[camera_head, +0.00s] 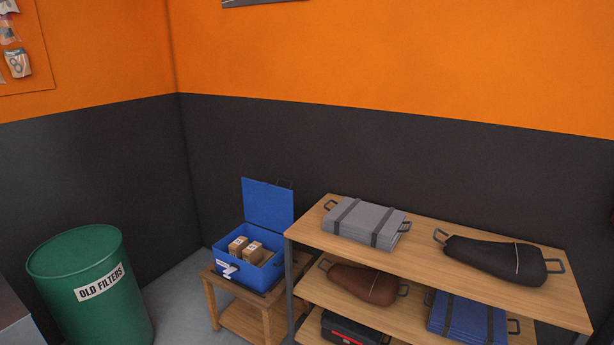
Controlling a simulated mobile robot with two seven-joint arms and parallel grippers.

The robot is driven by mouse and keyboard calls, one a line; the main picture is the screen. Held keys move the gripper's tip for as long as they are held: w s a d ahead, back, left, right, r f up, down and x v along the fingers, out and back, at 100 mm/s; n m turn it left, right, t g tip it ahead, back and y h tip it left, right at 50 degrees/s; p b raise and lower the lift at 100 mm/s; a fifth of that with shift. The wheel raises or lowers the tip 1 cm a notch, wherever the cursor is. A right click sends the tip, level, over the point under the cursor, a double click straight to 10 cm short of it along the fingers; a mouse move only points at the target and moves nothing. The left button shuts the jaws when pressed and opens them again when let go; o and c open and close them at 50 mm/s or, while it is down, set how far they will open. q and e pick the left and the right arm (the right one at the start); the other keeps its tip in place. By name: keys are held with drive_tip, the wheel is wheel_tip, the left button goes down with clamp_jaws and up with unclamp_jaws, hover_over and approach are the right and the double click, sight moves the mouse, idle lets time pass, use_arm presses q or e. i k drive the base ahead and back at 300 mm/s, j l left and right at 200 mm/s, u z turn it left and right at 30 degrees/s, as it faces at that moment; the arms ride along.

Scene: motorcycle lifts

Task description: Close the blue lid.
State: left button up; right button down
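The blue lid (268,204) stands open, roughly upright, at the back edge of a blue box (262,278). A dark handle shows at the lid's upper right. The box holds small brown cartons (250,250) with white labels. A white tag (229,271) is on the box's front left. The box sits on a small wooden table (222,284) left of the shelf unit. Neither of my grippers is in view.
A wooden shelf unit (420,238) stands close to the box's right, holding a grey folded bundle (365,222), a black bag (497,260) and other bundles. A green barrel (85,262) labelled "OLD FILTERS" stands at left. Grey floor (182,297) shows between barrel and table.

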sight(266, 205)
drive_tip(key=i, duration=3.2)
drive_tip(key=i+u, duration=0.15)
drive_tip(key=i, duration=0.45)
drive_tip(key=i+l, duration=0.15)
drive_tip(key=i, duration=0.5)
drive_tip(key=u, duration=0.05)
